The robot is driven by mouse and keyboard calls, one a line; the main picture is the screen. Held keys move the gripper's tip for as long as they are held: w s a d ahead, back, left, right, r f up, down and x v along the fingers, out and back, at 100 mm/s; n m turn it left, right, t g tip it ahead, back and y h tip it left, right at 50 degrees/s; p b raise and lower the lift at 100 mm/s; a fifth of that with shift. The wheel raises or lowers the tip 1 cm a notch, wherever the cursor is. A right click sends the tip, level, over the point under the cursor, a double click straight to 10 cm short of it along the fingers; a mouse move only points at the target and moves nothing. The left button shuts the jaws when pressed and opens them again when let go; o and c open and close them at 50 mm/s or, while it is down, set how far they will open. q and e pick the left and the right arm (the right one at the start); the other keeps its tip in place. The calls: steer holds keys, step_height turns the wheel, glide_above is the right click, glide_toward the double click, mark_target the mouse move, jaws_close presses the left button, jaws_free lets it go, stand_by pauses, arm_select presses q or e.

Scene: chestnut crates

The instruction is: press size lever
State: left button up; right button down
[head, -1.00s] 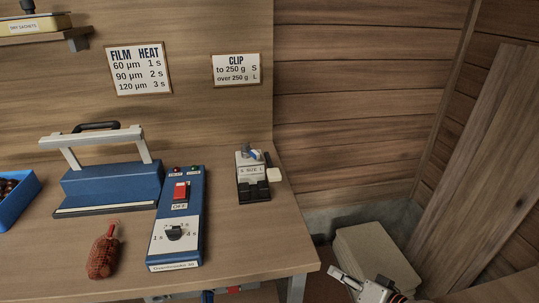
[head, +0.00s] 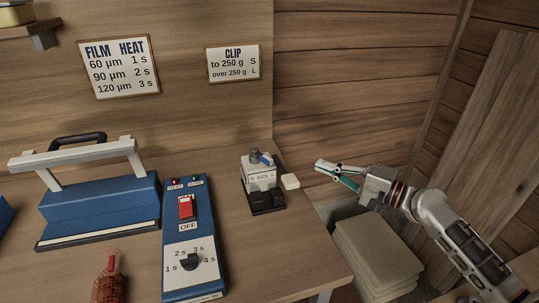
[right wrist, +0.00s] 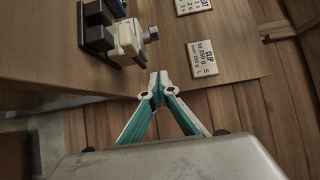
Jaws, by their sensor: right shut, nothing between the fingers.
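The clip machine (head: 262,176) stands at the bench's right end, a grey-white body on a black base, labelled "S SIZE L". A small blue lever (head: 267,160) sits on its top, by a dark knob, and leans toward the right. A cream pad (head: 290,182) sticks out at its right side. My right gripper (head: 319,167) is shut and empty, in the air right of the machine, apart from it. My left gripper is not in view.
A blue control box (head: 190,235) with a red switch and dial, and a blue sealer (head: 100,205), stand to the left. A red net bag (head: 109,282) lies in front. A CLIP sign (head: 233,63) hangs behind. Pale stacked slabs (head: 370,250) are below, right of the bench.

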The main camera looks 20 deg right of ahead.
mark_target(261, 157)
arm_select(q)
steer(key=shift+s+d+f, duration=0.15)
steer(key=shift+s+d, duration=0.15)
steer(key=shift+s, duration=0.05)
arm_select(e)
steer(key=w+a+p, duration=0.1)
steer(key=w+a, duration=0.1)
steer(key=a, duration=0.1)
steer(key=w+a+p, duration=0.1)
steer(key=w+a, duration=0.1)
steer(key=a, duration=0.1)
steer(key=w+a+p, duration=0.2)
steer(key=a, duration=0.1)
steer(key=shift+w+r, duration=0.15)
steer(key=shift+w, duration=0.15)
steer(key=shift+s+a, duration=0.2)
steer(key=shift+s, duration=0.05)
steer(key=shift+a, duration=0.3)
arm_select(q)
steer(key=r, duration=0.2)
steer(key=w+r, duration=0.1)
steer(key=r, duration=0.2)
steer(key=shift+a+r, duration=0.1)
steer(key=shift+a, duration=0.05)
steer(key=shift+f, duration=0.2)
arm_select(e)
steer(key=shift+f, duration=0.2)
